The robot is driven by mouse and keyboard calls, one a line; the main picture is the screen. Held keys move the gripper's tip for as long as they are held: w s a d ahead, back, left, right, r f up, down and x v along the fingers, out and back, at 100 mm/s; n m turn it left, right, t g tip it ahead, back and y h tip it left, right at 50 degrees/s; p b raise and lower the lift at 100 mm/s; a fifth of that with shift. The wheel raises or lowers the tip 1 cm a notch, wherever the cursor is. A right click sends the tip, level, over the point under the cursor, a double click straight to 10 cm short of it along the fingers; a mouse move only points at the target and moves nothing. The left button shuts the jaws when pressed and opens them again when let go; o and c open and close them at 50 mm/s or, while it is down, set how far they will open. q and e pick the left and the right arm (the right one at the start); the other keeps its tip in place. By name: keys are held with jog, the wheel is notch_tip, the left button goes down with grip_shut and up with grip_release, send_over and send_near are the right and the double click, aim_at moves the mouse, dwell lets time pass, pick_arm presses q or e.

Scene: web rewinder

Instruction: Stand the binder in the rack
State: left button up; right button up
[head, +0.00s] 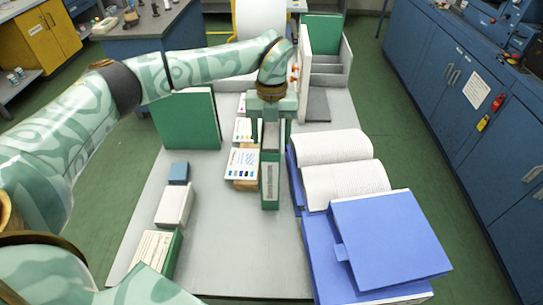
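A narrow green binder (270,186) with a pale spine label stands upright near the middle of the grey table, its spine towards me. My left gripper (271,134) points down over it, with a finger on each side of its upper part, and looks shut on it. Whether the binder's foot touches the table is hard to tell. The grey rack (328,76) stands at the back right of the table, behind the gripper. A white panel and a green binder (322,30) show at the rack; its left part is partly hidden by my arm. My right gripper is not in view.
A green binder (190,122) stands left on the table (222,235). Small boxes (174,204) line the left edge; cards (242,164) lie beside the middle binder. The front middle is clear.

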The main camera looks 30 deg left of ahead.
pick_arm(q)
grip_shut()
jog(key=shift+r, duration=0.2)
